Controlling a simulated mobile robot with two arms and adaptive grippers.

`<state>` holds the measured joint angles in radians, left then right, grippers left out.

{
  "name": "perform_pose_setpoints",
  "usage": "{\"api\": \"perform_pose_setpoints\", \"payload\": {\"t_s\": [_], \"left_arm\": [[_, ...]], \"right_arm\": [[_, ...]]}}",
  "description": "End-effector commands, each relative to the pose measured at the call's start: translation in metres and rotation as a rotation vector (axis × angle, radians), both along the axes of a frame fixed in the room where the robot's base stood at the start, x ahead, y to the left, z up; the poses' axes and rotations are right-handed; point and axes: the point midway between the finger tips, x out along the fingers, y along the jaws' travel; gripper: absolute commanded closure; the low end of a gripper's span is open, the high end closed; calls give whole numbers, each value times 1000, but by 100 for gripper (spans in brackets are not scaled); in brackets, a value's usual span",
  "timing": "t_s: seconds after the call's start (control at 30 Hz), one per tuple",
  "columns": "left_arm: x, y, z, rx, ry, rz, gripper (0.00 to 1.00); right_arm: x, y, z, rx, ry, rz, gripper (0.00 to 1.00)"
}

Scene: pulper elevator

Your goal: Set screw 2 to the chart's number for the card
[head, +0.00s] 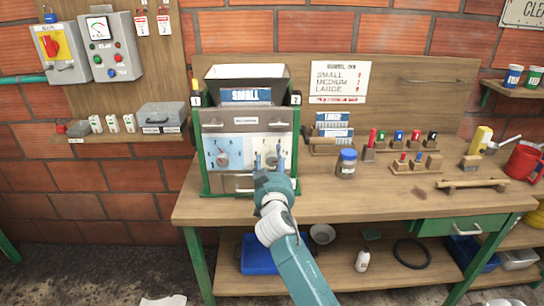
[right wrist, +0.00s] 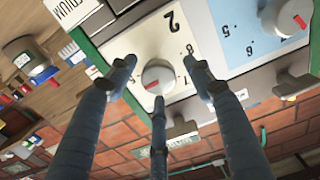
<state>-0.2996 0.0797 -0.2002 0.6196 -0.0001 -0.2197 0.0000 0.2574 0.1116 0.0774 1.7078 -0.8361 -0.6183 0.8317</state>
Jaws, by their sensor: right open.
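The green-framed machine (head: 204,180) on the bench carries a blue card (head: 246,95) reading SMALL. The chart (head: 340,80) behind it lists SMALL, MEDIUM and LARGE with red numbers too small to read surely. Screw 2 is the round grey knob (right wrist: 158,76) on the cream plate marked 2, with a red pointer mark towards the lower left in the right wrist view. My right gripper (head: 268,158) is in front of it. Its fingers (right wrist: 160,85) are open around the knob, with gaps at the sides; whether the lower finger touches is unclear. My left gripper is out of view.
The other knob (right wrist: 290,18) sits on a blue plate beside screw 2. A blue-lidded jar (head: 346,164) and a card rack (head: 333,132) stand right of the machine. The bench front (head: 370,205) is clear.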

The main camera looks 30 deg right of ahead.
Motion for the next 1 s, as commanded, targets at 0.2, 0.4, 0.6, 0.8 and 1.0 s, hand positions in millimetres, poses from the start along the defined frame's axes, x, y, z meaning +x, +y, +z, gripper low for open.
{"api": "perform_pose_setpoints", "payload": {"t_s": [0.2,0.4,0.6,0.8,1.0], "left_arm": [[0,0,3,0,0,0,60],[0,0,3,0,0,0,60],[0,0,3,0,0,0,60],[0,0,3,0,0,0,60],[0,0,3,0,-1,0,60]], "right_arm": [[12,-8,0,-1,1,-1,49],[13,-8,0,-1,1,0,49],[12,-8,0,-1,1,0,78],[13,-8,1,-2,-1,1,94],[13,-8,3,-9,0,1,95]]}}
